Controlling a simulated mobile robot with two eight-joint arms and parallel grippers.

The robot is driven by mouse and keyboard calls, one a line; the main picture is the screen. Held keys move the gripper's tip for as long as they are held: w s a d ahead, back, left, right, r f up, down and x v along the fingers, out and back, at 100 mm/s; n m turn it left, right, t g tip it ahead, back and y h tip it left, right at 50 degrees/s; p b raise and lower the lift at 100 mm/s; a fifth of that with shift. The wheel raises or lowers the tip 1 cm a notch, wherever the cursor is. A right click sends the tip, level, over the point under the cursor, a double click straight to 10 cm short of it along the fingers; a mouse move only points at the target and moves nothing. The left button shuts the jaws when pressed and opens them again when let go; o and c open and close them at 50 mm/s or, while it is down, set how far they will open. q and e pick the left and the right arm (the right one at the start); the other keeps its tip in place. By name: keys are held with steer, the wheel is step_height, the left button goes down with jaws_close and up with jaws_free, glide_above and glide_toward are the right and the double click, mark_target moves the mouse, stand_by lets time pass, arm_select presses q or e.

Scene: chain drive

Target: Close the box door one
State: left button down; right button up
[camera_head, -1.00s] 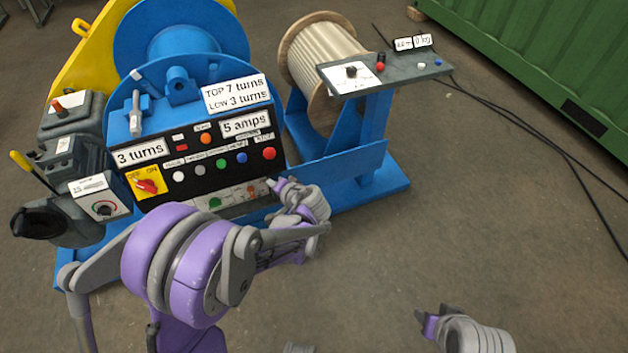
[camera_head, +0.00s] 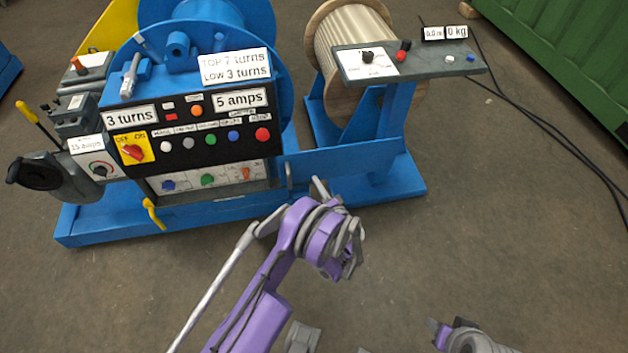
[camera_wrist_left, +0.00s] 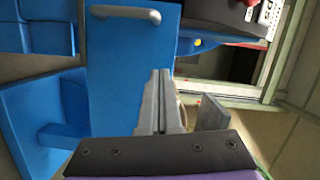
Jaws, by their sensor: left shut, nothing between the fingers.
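A blue panel with a grey bar handle fills the middle of the left wrist view; it looks like the box door (camera_wrist_left: 125,60), with its handle (camera_wrist_left: 125,13) near the top. My left gripper (camera_wrist_left: 160,75) is shut and empty, its fingertips in front of the panel below the handle; I cannot tell if they touch. In the head view my left gripper (camera_head: 319,187) is just right of the control box (camera_head: 200,130), in front of the blue frame. My right gripper (camera_head: 435,329) shows only partly at the bottom right; its jaws are unclear.
A recess with coloured knobs (camera_head: 207,180) lies under the black button panel. A yellow lever (camera_head: 153,213) sticks out at lower left. A wooden cable reel (camera_head: 350,50) and a grey control shelf (camera_head: 410,60) stand to the right. The floor in front is clear.

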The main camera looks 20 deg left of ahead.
mark_target(291, 162)
arm_select(q)
steer(key=x, duration=0.7)
steer(key=shift+w+a, duration=0.15)
steer(key=shift+a, duration=0.05)
steer(key=a, duration=0.2)
steer(key=s+a, duration=0.1)
steer(key=shift+f, duration=0.3)
steer(key=shift+s+a+f, duration=0.1)
steer(key=shift+s+a, duration=0.2)
steer(key=shift+a, duration=0.05)
